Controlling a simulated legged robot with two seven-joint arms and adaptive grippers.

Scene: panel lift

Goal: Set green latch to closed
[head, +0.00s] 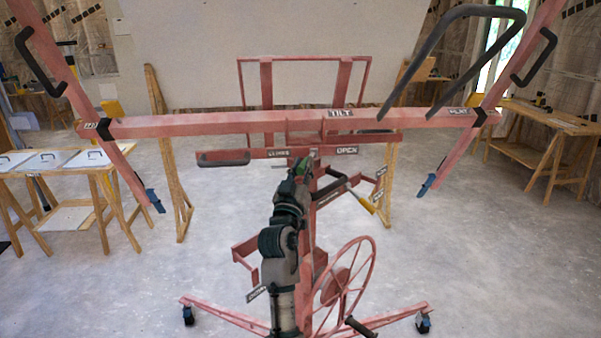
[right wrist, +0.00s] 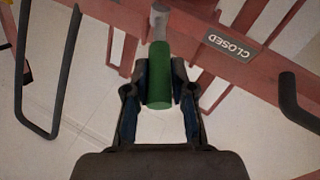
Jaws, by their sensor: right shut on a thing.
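The green latch (right wrist: 159,75) is a green cylindrical handle on a grey stem, at the top middle of the right wrist view. My right gripper (right wrist: 160,92) has one finger on each side of the green handle and is shut on it. In the head view my right gripper (head: 304,165) is at the middle of the red panel lift, just below its crossbar, between the CLOSED label (head: 278,153) and the OPEN label (head: 346,150). The CLOSED label (right wrist: 229,47) lies right of the handle in the right wrist view. My left gripper is not in view.
The red lift frame (head: 205,125) spans the head view, with black handles (head: 223,158) and a spoked wheel (head: 345,285) near my arm. A large pale panel (head: 265,40) stands behind. Wooden tables (head: 95,175) stand left and right.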

